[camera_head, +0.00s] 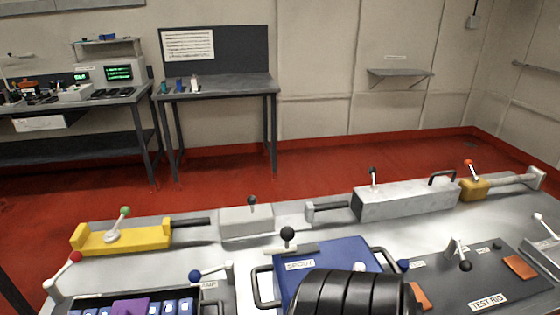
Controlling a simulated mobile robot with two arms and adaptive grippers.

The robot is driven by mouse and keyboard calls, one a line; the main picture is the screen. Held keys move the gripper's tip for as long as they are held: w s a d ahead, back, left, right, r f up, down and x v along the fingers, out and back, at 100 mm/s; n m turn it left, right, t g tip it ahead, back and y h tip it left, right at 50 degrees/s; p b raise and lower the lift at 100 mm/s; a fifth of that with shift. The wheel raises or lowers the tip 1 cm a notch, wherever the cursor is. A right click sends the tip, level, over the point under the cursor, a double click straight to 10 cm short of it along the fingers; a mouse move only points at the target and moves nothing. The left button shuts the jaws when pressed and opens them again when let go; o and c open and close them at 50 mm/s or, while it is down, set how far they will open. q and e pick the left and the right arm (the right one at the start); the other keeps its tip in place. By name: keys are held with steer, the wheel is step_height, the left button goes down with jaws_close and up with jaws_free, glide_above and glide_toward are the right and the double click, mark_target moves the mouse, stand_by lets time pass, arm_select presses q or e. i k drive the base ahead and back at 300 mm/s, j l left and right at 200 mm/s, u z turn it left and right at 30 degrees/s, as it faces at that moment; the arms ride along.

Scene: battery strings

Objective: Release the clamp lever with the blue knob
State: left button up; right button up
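The lever with the blue knob (195,276) is at the lower left of the bench in the head view. Its white arm (216,269) runs from the knob up to the right, beside a small, partly hidden label ending in "MP". It sits at the right end of the dark tray (232,299) that holds blue battery blocks (170,307). A second, darker blue knob (403,265) shows at the left edge of the test rig panel. Neither gripper's fingers are in view, and nothing is seen touching the clamp lever.
A blue case (325,262) with a black-knobbed lever (288,234) lies right of the tray. A black ribbed part covers its lower front. A red-knobbed lever (75,257) stands at the tray's left. The yellow block (125,238) and grey blocks (245,222) line the back.

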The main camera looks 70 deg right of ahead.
mark_target(195, 275)
steer(key=z, duration=1.55)
steer(key=k+j+z, duration=0.2)
steer(key=j, duration=0.15)
steer(key=j+z, duration=0.15)
steer(key=j, duration=0.2)
